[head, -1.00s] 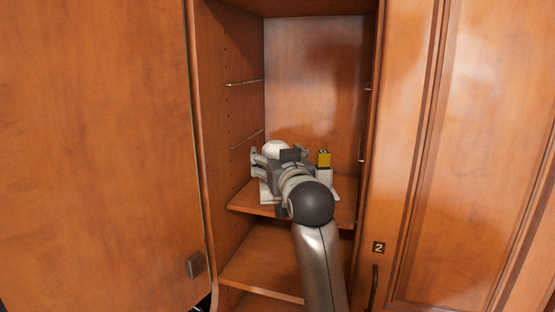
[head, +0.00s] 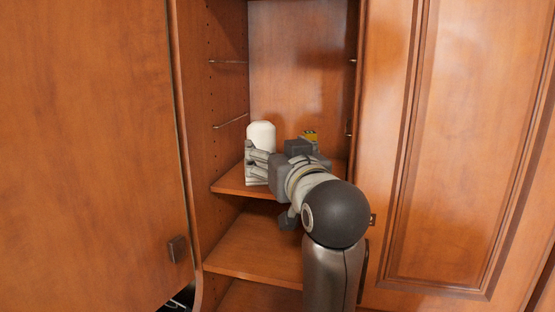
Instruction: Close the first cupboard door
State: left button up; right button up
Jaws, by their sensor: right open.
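The cupboard door (head: 90,150) on the left stands open, a plain orange-brown wooden panel. A small dark square piece (head: 177,249) sits near its lower right edge. The cupboard's shelves and back panel are exposed beside it. My right gripper (head: 256,164) is inside the cupboard opening at the middle shelf (head: 228,182). Its fingers point left and are open, close to a white rounded container (head: 261,134); I cannot tell whether they touch it. The gripper is apart from the door. My wrist hides part of the shelf. My left gripper is not in view.
A small yellow item (head: 310,135) stands on the middle shelf behind my wrist, mostly hidden. The lower shelf (head: 250,250) looks bare where visible.

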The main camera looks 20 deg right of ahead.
aim_at(92, 217)
jog(key=k+j, duration=0.1)
jog(key=k, duration=1.4)
